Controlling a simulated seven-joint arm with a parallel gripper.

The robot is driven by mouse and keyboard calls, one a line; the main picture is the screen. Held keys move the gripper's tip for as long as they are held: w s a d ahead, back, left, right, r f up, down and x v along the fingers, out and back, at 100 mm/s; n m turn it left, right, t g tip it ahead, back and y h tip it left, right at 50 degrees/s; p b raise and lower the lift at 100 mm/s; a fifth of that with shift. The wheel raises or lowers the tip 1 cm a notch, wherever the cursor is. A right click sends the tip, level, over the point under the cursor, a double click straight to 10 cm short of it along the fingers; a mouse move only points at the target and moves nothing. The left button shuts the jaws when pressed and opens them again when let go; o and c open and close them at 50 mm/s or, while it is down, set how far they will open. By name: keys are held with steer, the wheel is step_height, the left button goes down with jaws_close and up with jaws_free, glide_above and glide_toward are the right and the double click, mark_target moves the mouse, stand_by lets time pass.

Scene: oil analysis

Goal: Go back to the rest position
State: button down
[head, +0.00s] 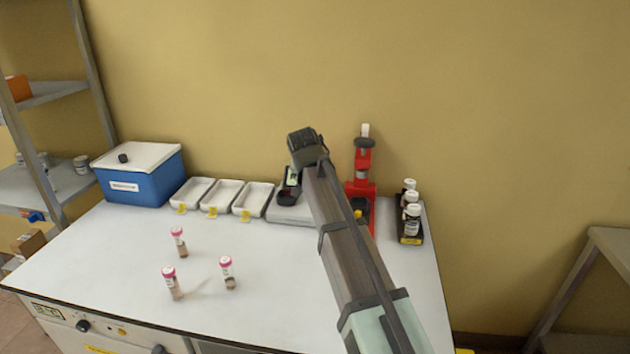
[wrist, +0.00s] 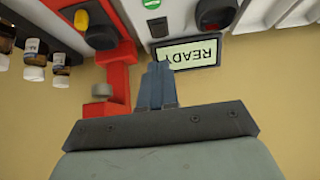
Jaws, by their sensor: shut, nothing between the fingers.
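My gripper (wrist: 158,84) is shut and empty in the wrist view, its two blue-grey fingers together. Its fingers are hidden behind my arm in the head view, where the arm reaches up over the right part of the bench. In the wrist view the fingers show in front of the wall, beside a display (wrist: 189,52) reading READY and a red device (wrist: 117,75). Nothing touches the fingers that I can see.
On the white bench (head: 110,265) stand several pink-capped vials, including one front left (head: 172,283), three white trays (head: 222,195), a blue box (head: 143,180), the red stand (head: 362,165) and a rack of bottles (head: 411,225). The front of the bench is mostly clear.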

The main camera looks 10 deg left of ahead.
steer(key=shift+s+r, duration=0.35)
steer(key=shift+s, duration=0.1)
